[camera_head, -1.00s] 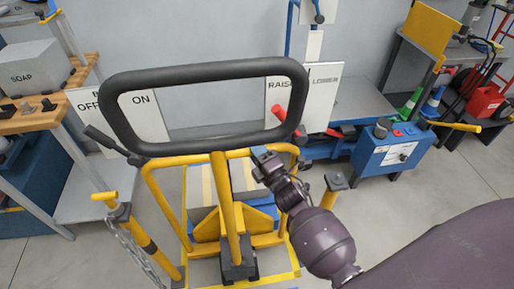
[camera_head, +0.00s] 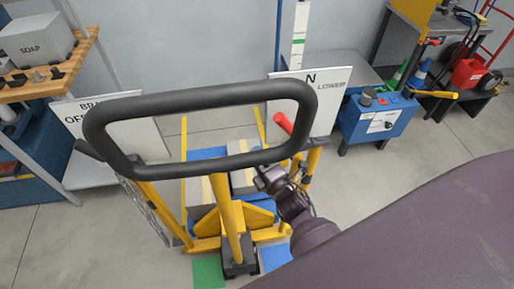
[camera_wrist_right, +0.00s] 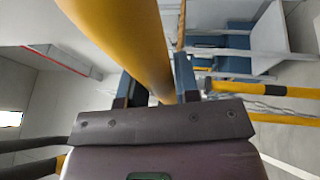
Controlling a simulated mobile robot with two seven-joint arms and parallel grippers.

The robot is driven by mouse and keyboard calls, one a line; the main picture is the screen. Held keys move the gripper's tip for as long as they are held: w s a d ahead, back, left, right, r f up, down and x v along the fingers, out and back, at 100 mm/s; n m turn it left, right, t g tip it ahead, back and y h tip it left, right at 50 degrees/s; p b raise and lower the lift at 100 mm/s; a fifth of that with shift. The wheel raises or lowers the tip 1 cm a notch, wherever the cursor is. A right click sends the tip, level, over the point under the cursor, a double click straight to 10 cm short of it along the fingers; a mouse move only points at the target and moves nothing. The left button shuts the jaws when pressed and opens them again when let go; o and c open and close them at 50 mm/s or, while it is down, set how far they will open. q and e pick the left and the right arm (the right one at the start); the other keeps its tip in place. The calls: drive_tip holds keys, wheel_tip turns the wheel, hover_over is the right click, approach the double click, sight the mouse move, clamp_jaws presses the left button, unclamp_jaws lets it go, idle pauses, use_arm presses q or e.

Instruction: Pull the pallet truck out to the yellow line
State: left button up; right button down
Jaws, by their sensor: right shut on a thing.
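The pallet truck has a black loop handle (camera_head: 200,90) on a yellow shaft (camera_head: 228,210). Its yellow frame (camera_head: 204,243) stands on the floor, with boxes (camera_head: 243,181) on blue behind it. My right gripper (camera_wrist_right: 155,90) is shut on a yellow tube (camera_wrist_right: 118,30) of the truck. In the head view, my right wrist (camera_head: 285,200) is below the loop, which partly hides the fingers. Thin yellow strips (camera_head: 184,140) run beside the load; I cannot tell whether either is the yellow line. My left gripper is not in view.
A wooden shelf (camera_head: 65,70) with a SOAP box (camera_head: 35,38) stands left. A blue control box (camera_head: 378,120) stands right, near a dark bench (camera_head: 478,112). Sign boards (camera_head: 310,98) stand behind the handle. Green (camera_head: 208,272) and blue patches lie at the truck's front.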

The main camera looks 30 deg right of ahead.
drive_tip(key=shift+s, duration=0.3)
drive_tip(key=c, duration=0.8)
unclamp_jaws()
drive_tip(key=shift+a, duration=0.1)
drive_tip(key=shift+c, duration=0.2)
drive_tip(key=v, duration=1)
drive_tip(key=shift+s, duration=0.4)
drive_tip(key=shift+f, duration=0.1)
